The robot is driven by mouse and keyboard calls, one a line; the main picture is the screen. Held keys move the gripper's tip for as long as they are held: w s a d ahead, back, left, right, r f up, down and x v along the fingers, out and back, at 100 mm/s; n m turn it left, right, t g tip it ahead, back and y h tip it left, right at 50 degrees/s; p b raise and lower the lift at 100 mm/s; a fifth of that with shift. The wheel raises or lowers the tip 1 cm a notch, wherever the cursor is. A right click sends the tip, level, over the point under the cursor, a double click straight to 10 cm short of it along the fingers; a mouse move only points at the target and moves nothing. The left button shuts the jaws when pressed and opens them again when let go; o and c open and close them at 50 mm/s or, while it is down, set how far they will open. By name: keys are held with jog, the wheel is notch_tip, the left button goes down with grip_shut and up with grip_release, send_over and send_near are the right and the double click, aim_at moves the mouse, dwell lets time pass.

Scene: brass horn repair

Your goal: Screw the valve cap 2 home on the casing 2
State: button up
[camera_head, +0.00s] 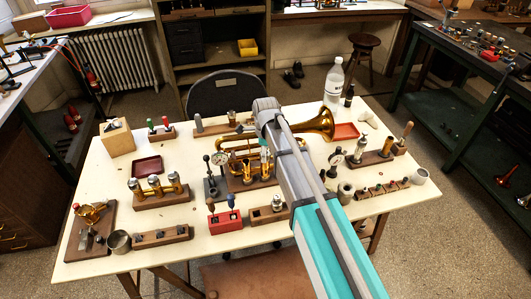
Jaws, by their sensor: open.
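A brass horn (317,125) lies across a wooden stand in the middle of the cream table (110,240), its bell toward the right. My arm crosses in front of it and hides part of its body and valve area. Upright brass and silver pieces (265,157) show just left of my arm. A wooden block (160,200) at the left carries several brass cylinders with silver tops (153,181). I cannot tell which piece is valve cap 2 or which is casing 2. My gripper is hidden behind my own arm, so its place against them does not show.
Several small tool blocks crowd the table, including a red one (224,222) and a wooden one (160,237). Bare table shows at the left.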

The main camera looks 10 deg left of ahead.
dwell(0.3)
jog(key=c, duration=1.2)
jog(key=shift+w, duration=0.1)
jog(key=o, duration=1.1)
jog(key=shift+o, duration=0.3)
